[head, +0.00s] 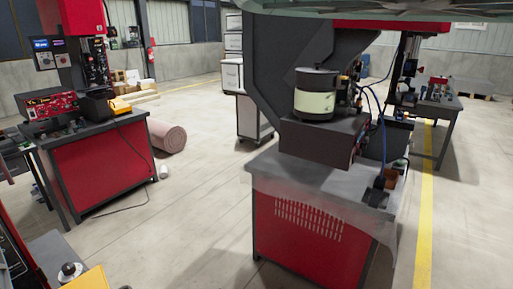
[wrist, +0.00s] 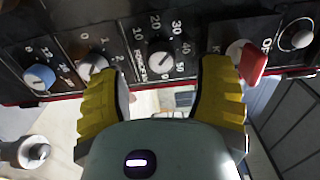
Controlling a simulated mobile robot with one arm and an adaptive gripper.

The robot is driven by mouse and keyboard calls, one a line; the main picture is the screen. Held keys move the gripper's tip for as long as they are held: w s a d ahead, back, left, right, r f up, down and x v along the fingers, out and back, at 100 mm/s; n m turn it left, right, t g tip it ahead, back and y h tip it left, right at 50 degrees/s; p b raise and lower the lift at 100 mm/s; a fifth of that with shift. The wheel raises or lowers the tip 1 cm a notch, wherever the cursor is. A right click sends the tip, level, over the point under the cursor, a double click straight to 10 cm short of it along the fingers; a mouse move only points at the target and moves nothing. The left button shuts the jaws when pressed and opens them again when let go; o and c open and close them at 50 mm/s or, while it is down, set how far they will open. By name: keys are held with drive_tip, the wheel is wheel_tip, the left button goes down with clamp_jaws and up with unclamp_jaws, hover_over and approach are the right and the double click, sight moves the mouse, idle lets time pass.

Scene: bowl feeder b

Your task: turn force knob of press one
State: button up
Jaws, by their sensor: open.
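The wrist view shows a dark control panel with several knobs. A knob marked with a 10 to 50 scale, apparently the force knob (wrist: 161,62), sits in the middle of the picture. My gripper (wrist: 162,72) is open, with one yellow finger on each side of this knob. The jaws look empty, and a gap shows between the knob and each finger. I cannot tell how deep the fingertips reach. The left fingertip partly overlaps a pale knob (wrist: 92,67), and the right one is close to a red switch (wrist: 253,63). The head view does not show my gripper clearly.
A blue-grey knob (wrist: 40,77) and a round dial (wrist: 297,35) flank the row. In the head view, a machine on a red cabinet (head: 300,235) stands at centre, and a red bench (head: 105,165) at left. Open floor (head: 190,220) lies between them.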

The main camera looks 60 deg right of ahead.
drive_tip(key=shift+s+a+f, duration=0.1)
drive_tip(key=shift+s, duration=1.7)
